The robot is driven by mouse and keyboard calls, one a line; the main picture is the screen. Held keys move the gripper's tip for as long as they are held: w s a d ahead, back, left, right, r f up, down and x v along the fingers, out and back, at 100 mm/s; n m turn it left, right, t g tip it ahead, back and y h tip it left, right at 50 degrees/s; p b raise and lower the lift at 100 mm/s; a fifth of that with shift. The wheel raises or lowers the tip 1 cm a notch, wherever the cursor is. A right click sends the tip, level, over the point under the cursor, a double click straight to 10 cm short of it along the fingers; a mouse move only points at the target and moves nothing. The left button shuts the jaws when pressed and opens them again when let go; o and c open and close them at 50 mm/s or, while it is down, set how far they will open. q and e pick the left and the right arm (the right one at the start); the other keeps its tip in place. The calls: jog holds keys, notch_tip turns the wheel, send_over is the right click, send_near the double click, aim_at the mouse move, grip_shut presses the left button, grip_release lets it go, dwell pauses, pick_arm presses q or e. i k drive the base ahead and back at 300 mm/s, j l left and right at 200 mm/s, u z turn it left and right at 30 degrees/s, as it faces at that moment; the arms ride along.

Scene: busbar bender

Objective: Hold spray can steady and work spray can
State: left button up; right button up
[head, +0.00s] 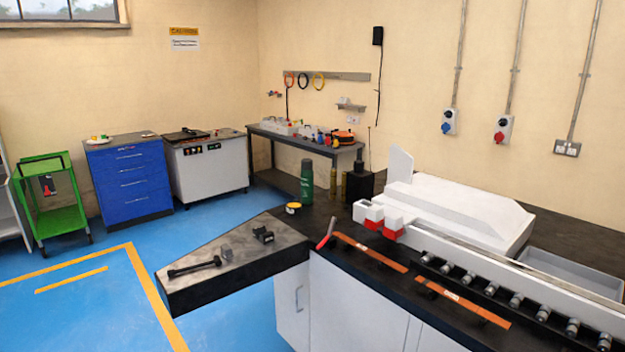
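A green spray can (306,182) with a dark top stands upright at the back of the black worktop, left of the bending machine. No gripper is near it or touching it in this view. Neither my left nor my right gripper shows in the head view.
A yellow-topped tin (293,208), brass-coloured cylinders and a black block (361,187) stand near the can. A red handle (326,233), copper bars (370,252) and the white bender (455,215) lie to the right. A grey-topped bench section (215,262) holds a dark tool.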

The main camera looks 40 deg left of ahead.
aim_at(306, 177)
jog(key=j+u, duration=0.25)
jog(key=u, duration=0.15)
jog(key=j+u, duration=0.25)
jog(key=u, duration=0.2)
jog(key=i+j+u, duration=0.4)
jog(key=j, duration=0.2)
jog(key=i+j+u, duration=0.4)
jog(key=j, duration=0.15)
jog(key=i+j+u, duration=0.7)
jog(key=i+u, duration=0.15)
jog(key=i+z, duration=0.15)
jog(key=i, duration=0.3)
jog(key=i+j+z, duration=0.15)
jog(key=i, duration=0.3)
jog(key=i+z, duration=0.15)
jog(key=i, duration=0.3)
jog(key=i+j+z, duration=0.15)
jog(key=i, duration=0.3)
jog(key=j, duration=0.1)
